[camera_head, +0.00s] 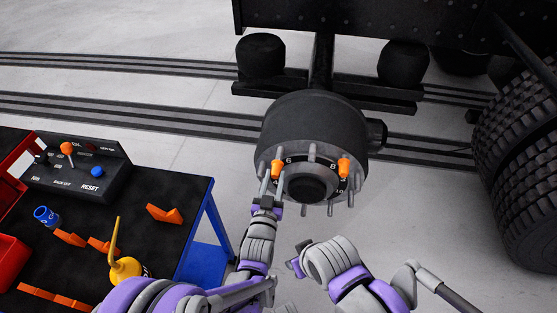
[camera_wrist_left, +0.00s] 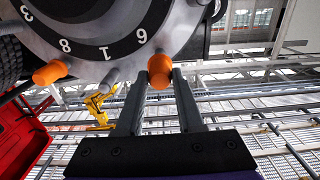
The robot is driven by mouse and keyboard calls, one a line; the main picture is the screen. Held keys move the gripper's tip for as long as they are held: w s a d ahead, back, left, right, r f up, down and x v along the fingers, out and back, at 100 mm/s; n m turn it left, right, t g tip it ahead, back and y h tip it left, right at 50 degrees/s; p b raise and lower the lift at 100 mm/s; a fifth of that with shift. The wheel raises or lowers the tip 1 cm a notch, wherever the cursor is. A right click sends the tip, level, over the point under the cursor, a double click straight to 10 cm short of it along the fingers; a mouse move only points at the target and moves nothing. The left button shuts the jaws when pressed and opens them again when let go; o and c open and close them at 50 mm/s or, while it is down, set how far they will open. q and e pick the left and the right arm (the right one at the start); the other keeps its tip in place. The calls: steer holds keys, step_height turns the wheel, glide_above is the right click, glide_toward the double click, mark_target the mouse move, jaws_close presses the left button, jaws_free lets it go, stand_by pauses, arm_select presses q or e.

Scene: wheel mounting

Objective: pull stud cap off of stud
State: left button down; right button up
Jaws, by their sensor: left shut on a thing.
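The wheel hub (camera_head: 312,135) carries a ring of studs around a dark numbered face. One orange stud cap (camera_head: 277,169) is on its left side and another orange stud cap (camera_head: 344,167) on its right side. My left gripper (camera_head: 271,180) reaches up to the left cap. In the left wrist view the left gripper's fingers (camera_wrist_left: 160,78) stand on either side of that cap (camera_wrist_left: 160,70) and hold it at the hub's edge. The other cap (camera_wrist_left: 50,72) shows apart from the fingers. My right gripper (camera_head: 295,266) is low, below the hub, and its fingers are not clear.
A black-topped table (camera_head: 130,228) at left holds a control box (camera_head: 75,168), a blue cup (camera_head: 46,215), a yellow oil can (camera_head: 124,267) and several orange pieces. A large tyre (camera_head: 520,160) stands at right. The floor between is clear.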

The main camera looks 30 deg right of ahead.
arm_select(q)
steer(key=shift+s+a, duration=0.25)
steer(key=shift+s, duration=0.05)
steer(key=shift+b+v, duration=0.35)
steer(key=shift+v, duration=2.1)
arm_select(e)
steer(key=shift+f, duration=0.4)
